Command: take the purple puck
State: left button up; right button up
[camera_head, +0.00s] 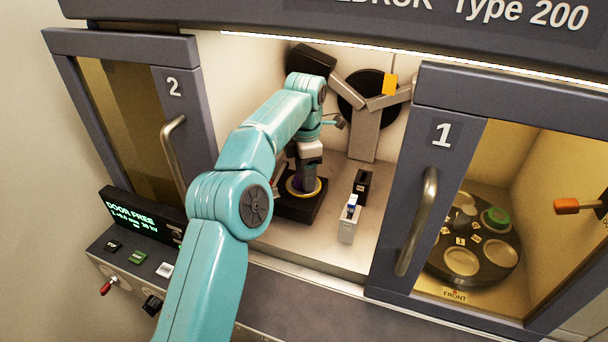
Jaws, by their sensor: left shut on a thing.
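The purple puck (297,185) sits within a yellow ring (291,193) on a black block (305,212) inside the open middle bay. Only a small part of it shows; my arm and gripper hide the rest. My left gripper (305,178) points down over the ring from above and is shut on the puck. I cannot tell whether the puck is clear of its seat. My right gripper is not in view.
Door 2 (185,120) stands left of the bay, door 1 (425,190) right. A small white holder (349,222) and a black block (362,186) stand right of the puck. Behind door 1 is a round carousel (482,262) with a green puck (496,219). A control panel (140,262) reads "DOOR FREE".

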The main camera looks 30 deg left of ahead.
pick_arm(q)
jog(key=r+p, duration=0.4)
jog(key=r, duration=0.3)
jog(key=shift+d+r, duration=0.15)
jog(key=shift+d, duration=0.05)
jog(key=shift+w+d+f, duration=0.15)
jog(key=shift+d+f, duration=0.05)
jog(key=shift+d, duration=0.3)
jog(key=shift+w+d+f, duration=0.1)
jog(key=shift+d+f, duration=0.1)
jog(key=shift+d, duration=0.25)
jog(key=w+d+p, duration=0.4)
jog(key=d+p, duration=0.1)
jog(key=d, duration=1.2)
jog(key=shift+o, duration=0.9)
jog(key=shift+w, duration=0.1)
grip_shut()
